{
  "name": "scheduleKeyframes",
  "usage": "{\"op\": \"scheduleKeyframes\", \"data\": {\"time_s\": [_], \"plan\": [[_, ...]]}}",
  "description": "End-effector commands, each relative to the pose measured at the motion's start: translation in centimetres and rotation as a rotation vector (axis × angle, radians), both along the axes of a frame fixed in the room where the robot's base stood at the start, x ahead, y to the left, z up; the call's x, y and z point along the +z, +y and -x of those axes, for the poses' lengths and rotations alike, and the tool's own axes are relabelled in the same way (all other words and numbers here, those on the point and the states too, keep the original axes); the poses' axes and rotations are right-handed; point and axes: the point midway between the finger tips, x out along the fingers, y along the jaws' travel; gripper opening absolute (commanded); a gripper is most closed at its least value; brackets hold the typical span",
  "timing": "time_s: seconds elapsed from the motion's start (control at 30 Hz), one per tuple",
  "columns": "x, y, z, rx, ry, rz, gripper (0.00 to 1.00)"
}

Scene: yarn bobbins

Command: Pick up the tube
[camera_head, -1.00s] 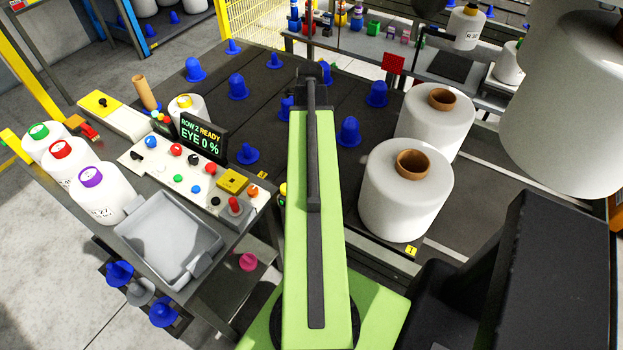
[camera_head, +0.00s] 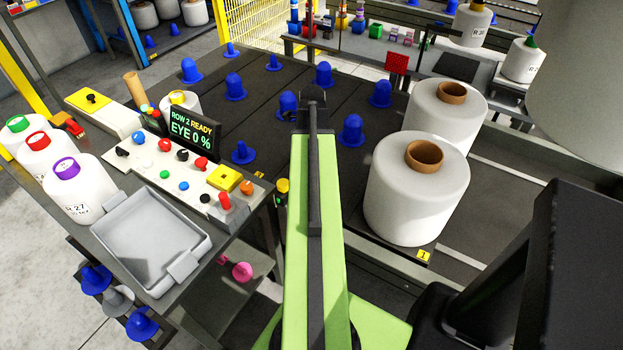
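A light brown tube (camera_head: 134,87) stands upright, slightly tilted, at the far left end of the control desk, beside a white bobbin with a yellow ring (camera_head: 181,102). Shorter brown tube ends show in the tops of two big white bobbins, the near one (camera_head: 425,155) and the far one (camera_head: 452,92). My green arm reaches forward up the middle of the view. Its dark far end (camera_head: 312,98) is over the dark peg deck, well to the right of the upright tube. Fingers cannot be made out there, and nothing held is visible.
Blue pegs (camera_head: 236,87) stand on the dark deck (camera_head: 270,118). The desk holds a panel of knobs (camera_head: 160,160), a display (camera_head: 194,133) reading "ROW 2 READY EYE 0 %" and a grey tray (camera_head: 150,240). Ringed bobbins (camera_head: 78,190) stand at left. A large white bobbin (camera_head: 580,90) fills the upper right.

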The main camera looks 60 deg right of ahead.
Motion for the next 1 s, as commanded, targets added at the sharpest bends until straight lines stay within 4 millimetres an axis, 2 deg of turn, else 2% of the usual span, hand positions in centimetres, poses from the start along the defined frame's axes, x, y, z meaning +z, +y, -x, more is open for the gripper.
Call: {"op": "scheduleKeyframes", "data": {"time_s": [0.03,0.2,0.23,0.83,1.0], "plan": [[-0.48,0.00,0.01,0.000,0.000,0.000,0.81],[-0.14,-0.01,0.02,0.000,0.000,0.000,0.81],[-0.13,-0.01,0.03,0.000,0.000,0.000,0.78],[-0.14,-0.04,0.06,-0.001,0.000,0.000,0.00],[-0.14,-0.04,0.07,-0.001,0.000,0.000,0.00]]}}
